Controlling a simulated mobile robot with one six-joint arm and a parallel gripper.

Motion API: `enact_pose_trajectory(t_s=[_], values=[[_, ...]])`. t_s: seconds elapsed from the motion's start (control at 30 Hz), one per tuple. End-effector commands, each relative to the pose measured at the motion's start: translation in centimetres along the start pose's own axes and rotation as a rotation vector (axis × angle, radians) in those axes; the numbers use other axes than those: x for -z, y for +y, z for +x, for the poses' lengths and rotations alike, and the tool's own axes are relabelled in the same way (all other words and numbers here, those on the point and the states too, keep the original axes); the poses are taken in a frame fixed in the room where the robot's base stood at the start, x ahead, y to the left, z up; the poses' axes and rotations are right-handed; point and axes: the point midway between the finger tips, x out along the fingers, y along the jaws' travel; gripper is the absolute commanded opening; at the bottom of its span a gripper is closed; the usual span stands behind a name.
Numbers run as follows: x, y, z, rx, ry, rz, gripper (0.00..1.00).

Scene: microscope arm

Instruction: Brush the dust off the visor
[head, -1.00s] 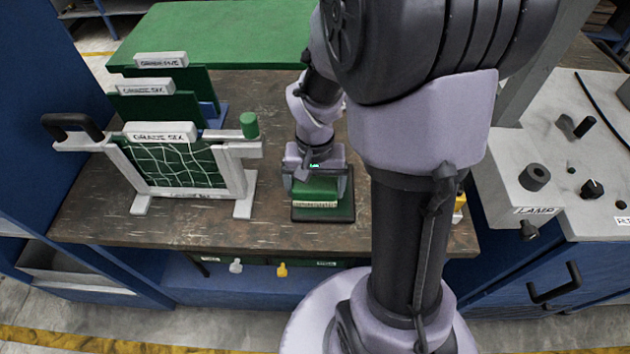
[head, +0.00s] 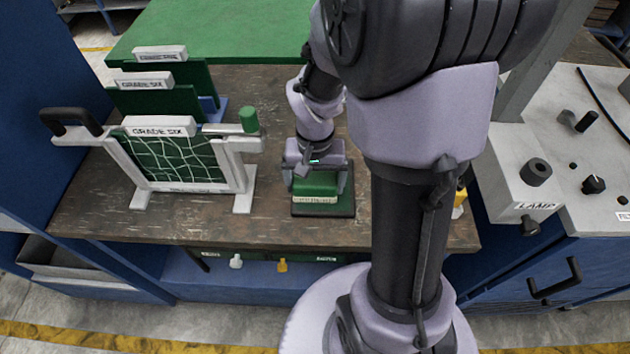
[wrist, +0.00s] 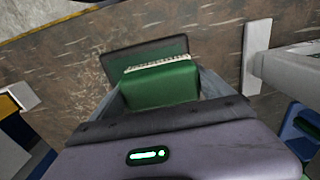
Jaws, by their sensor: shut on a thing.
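A green block brush (head: 315,184) with a pale bristle strip along one edge is at a dark flat tray (head: 342,208) on the brown workbench. My gripper (head: 317,183) points down over it, one finger on each side, shut on the block. In the wrist view the green brush (wrist: 160,86) is between the fingers, with the pale strip on its far edge and the dark tray (wrist: 125,60) just beyond. I cannot tell whether the brush touches the tray. I cannot make out a visor with certainty in either view.
A pale frame with a green netted panel (head: 175,160) labelled GRADE SIX stands left of the gripper. More labelled green panels (head: 160,101) stand behind it. A LAMP box (head: 525,185) is at the right. Bare bench (head: 255,232) lies in front.

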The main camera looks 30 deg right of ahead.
Motion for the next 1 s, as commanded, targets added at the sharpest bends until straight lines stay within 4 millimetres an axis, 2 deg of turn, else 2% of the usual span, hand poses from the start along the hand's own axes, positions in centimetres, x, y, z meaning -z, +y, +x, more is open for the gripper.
enact_pose_trajectory(t_s=[0.33,0.6,1.0], values=[[0.0,0.1,0.3,0.0,0.0,0.0,0.58],[0.0,1.9,0.1,0.0,0.0,0.001,0.58],[0.0,2.7,0.2,0.0,0.0,0.002,0.58]])
